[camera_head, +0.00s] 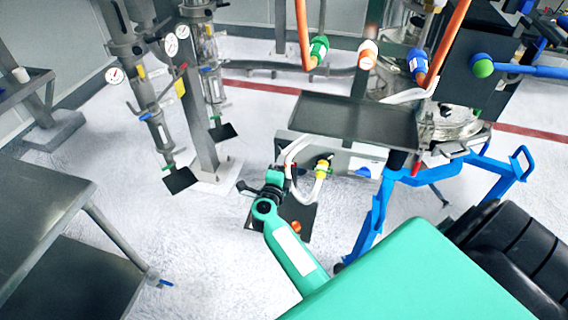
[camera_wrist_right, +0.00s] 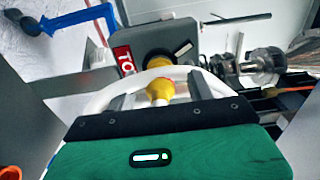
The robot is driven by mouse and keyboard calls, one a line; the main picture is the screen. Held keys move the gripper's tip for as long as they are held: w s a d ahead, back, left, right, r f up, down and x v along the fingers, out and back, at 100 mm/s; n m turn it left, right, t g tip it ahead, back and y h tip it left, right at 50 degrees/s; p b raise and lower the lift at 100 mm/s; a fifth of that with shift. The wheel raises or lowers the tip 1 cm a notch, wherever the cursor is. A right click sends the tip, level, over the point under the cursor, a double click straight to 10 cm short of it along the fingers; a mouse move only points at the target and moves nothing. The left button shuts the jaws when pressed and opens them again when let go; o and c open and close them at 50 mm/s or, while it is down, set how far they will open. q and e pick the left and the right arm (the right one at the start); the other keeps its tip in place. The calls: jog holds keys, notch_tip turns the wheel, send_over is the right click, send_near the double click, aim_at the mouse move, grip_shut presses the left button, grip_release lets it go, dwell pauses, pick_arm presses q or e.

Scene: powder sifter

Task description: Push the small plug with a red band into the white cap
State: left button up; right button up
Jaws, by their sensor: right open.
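In the right wrist view my right gripper (camera_wrist_right: 157,92) is open. The yellow fitting (camera_wrist_right: 160,88) shows between and beyond its fingers; no grip on it is visible. A white-bodied connector (camera_head: 367,54) with orange markings hangs at the top of the head view. I cannot tell whether it is the white cap. I cannot clearly make out a small plug with a red band. My left gripper is not in view.
A steel tray (camera_head: 355,119) lies above and beyond the gripper. A blue frame (camera_head: 374,222) stands to the right. A steel table (camera_head: 40,220) fills the left; white floor lies between.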

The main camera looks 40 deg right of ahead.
jog(key=shift+p, duration=0.35)
dwell(0.6)
grip_shut()
jog(key=shift+a, duration=0.1)
jog(key=shift+s, duration=0.1)
jog(key=shift+s+a, duration=0.45)
jog(key=shift+a, duration=0.1)
jog(key=shift+p+v, duration=0.6)
jog(key=shift+v, duration=1.55)
